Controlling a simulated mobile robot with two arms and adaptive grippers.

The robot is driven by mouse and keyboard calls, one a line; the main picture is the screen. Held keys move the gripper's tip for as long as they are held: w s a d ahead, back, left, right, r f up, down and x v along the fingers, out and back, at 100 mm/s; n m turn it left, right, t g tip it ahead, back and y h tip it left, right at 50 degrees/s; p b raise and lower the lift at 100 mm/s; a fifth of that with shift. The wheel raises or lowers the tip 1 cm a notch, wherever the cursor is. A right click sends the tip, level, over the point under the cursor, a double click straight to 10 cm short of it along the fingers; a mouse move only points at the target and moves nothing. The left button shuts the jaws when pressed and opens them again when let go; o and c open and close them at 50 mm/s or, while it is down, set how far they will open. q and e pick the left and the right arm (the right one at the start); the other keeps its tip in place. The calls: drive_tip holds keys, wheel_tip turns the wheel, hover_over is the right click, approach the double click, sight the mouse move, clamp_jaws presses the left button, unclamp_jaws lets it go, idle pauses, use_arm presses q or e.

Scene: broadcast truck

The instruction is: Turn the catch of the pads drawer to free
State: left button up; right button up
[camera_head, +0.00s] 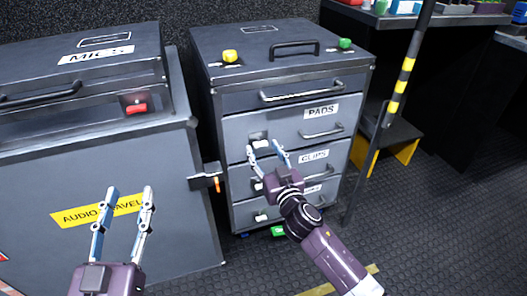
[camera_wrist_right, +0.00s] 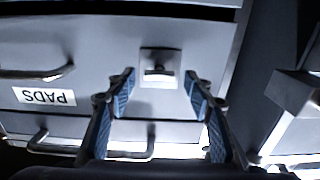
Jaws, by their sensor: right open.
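The grey pads drawer (camera_head: 285,128) carries a PADS label and a bar handle. Its catch (camera_head: 261,143) is a small pale knob on a square plate near the drawer's left edge. My right gripper (camera_head: 264,146) is open in front of it. In the right wrist view, the drawer (camera_wrist_right: 100,60) and label appear upside down. There the catch (camera_wrist_right: 159,75) shows between and beyond the open fingertips (camera_wrist_right: 159,80), with a gap visible on each side. I cannot tell contact. My left gripper (camera_head: 130,190) is open and empty, away from the drawer at lower left.
The clips drawer (camera_head: 340,153) and further drawers with similar catches lie below. A yellow knob (camera_head: 230,56) and green knob (camera_head: 345,43) sit on the cabinet top. The MICS case (camera_head: 110,85) stands left, with a latch (camera_head: 205,176) projecting beside the drawers. A striped pole (camera_head: 403,75) is at right.

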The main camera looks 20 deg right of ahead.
use_arm(q)
drive_tip(key=shift+r, duration=0.35)
use_arm(e)
drive_tip(key=shift+w, duration=0.4)
drive_tip(key=shift+c, duration=0.4)
drive_tip(key=c, duration=1.1)
use_arm(q)
drive_tip(key=shift+f, duration=0.1)
